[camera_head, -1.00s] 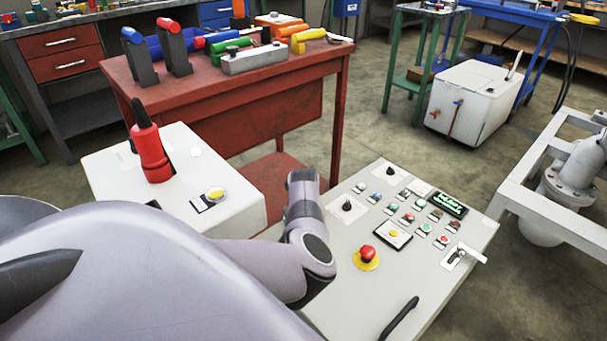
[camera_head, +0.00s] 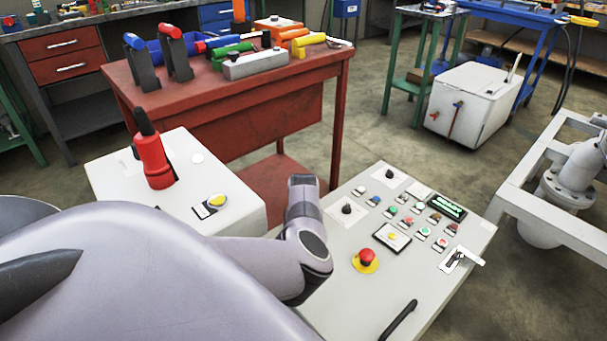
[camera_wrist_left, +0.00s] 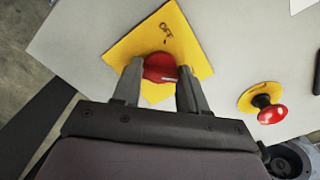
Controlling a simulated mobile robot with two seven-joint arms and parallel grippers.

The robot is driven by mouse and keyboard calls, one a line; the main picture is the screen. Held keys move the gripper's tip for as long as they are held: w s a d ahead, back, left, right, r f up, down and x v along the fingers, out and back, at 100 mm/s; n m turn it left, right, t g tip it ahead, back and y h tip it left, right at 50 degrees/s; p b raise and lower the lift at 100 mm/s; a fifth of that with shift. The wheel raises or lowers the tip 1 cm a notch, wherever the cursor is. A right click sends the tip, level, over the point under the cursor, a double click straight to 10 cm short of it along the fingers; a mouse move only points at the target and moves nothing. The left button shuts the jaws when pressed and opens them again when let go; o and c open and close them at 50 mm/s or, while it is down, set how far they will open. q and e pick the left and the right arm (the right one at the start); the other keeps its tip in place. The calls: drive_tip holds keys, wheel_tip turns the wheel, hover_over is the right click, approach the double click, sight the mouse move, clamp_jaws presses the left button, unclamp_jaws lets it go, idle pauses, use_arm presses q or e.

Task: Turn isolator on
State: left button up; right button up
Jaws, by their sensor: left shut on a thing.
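The isolator is a red knob (camera_wrist_left: 160,67) on a yellow square plate (camera_wrist_left: 190,30) in the left wrist view. Handwritten "OFF" shows on the plate beyond the knob. My left gripper (camera_wrist_left: 160,76) has its two dark fingers on either side of the knob and is shut on it. The near part of the plate is hidden by the gripper. In the head view my left arm reaches toward the grey control panel (camera_head: 345,285) and hides the isolator and the gripper. My right gripper is in neither view.
A red emergency stop button (camera_head: 366,258) on a yellow base sits on the panel's top; a similar one (camera_wrist_left: 270,113) is right of the isolator. A white cabinet (camera_head: 240,212) stands left of my arm, with a red workbench (camera_head: 225,105) behind.

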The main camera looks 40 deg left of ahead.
use_arm(q)
drive_tip(key=o, duration=1.1)
drive_tip(key=shift+c, duration=0.2)
drive_tip(key=shift+r, duration=0.25)
wheel_tip(320, 180, up, 6)
drive_tip(key=shift+p, duration=1.2)
drive_tip(key=shift+r, duration=0.35)
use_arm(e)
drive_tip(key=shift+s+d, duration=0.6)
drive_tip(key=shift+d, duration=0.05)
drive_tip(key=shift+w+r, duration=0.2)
use_arm(q)
drive_tip(key=shift+d, duration=0.15)
